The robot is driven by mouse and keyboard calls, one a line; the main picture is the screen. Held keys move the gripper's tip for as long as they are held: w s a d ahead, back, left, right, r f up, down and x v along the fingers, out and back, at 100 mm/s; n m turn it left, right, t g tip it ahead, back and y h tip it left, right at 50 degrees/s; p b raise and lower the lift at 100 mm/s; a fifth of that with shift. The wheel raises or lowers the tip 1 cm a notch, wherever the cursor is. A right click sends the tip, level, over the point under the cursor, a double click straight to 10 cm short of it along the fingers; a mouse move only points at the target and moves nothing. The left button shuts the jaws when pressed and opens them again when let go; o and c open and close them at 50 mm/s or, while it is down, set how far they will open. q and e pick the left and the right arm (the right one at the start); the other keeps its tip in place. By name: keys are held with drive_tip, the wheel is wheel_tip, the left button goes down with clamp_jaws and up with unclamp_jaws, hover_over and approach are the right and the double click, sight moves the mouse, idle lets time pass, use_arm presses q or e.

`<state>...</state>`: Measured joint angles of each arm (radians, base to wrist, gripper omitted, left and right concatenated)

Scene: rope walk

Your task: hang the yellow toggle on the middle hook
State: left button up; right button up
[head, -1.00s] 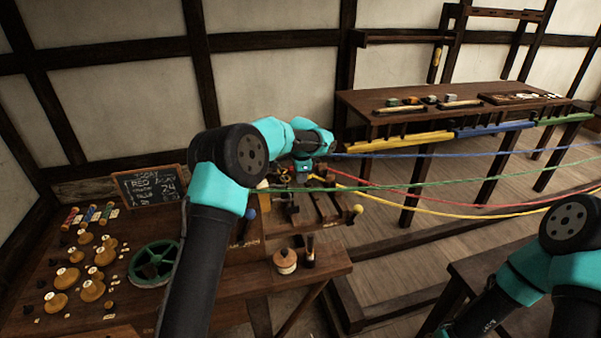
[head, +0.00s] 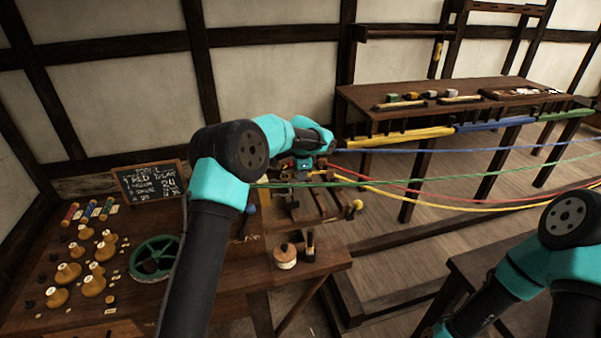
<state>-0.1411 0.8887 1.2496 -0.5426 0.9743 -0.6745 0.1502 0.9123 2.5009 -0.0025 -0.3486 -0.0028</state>
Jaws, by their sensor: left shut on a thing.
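My left gripper (head: 303,167) hangs below its turquoise wrist, at the far end of the workbench, over the dark hook stand. It is small and partly hidden, but it is shut at the end of the yellow rope (head: 400,201). The yellow toggle at that end is too small and covered to make out clearly. The hooks on the stand (head: 281,193) are dark and crowded behind my arm; I cannot tell the middle one apart or whether the toggle touches it. My right arm shows at the lower right, with its gripper out of view.
Blue (head: 420,151), green (head: 420,181) and red (head: 400,186) ropes stretch rightward near the yellow one. A long table (head: 460,97) stands behind.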

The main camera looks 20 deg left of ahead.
idle(0.3)
use_arm(q)
drive_tip(key=o, duration=0.9)
drive_tip(key=shift+r, duration=3.95)
